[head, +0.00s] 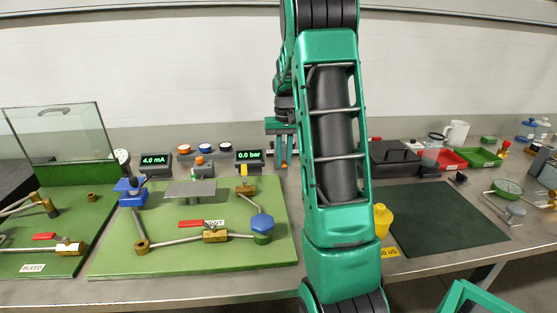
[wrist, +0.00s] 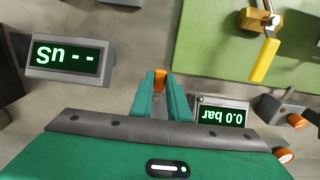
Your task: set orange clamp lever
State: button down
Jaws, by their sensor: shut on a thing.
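My gripper (wrist: 160,85) is shut on a small orange piece (wrist: 159,80), which I take to be the orange clamp lever. Only its orange end shows between the two green fingertips in the wrist view; the rest is hidden by the fingers. In the head view my gripper (head: 283,158) is behind the green board, just right of the 0.0 bar display, and a bit of orange (head: 284,164) shows at its tips. What the lever is mounted on, and its exact angle, cannot be made out.
The 0.0 bar display (head: 248,156) stands close beside my fingers. A brass valve with a yellow lever (wrist: 263,60) is on the green board (head: 270,190). Another display (wrist: 68,60) lies on the other side. A black case (head: 395,158) stands to the right, behind a dark mat (head: 445,220).

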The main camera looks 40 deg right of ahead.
aim_at(283, 163)
jog(key=shift+w+r, duration=0.1)
jog(key=shift+w, duration=0.15)
jog(key=c, duration=1.7)
grip_release()
jog(key=shift+c, duration=0.2)
jog(key=shift+o, duration=0.3)
jog(key=shift+s, duration=0.1)
notch_tip(283, 163, up, 11)
jog(key=shift+f, duration=0.2)
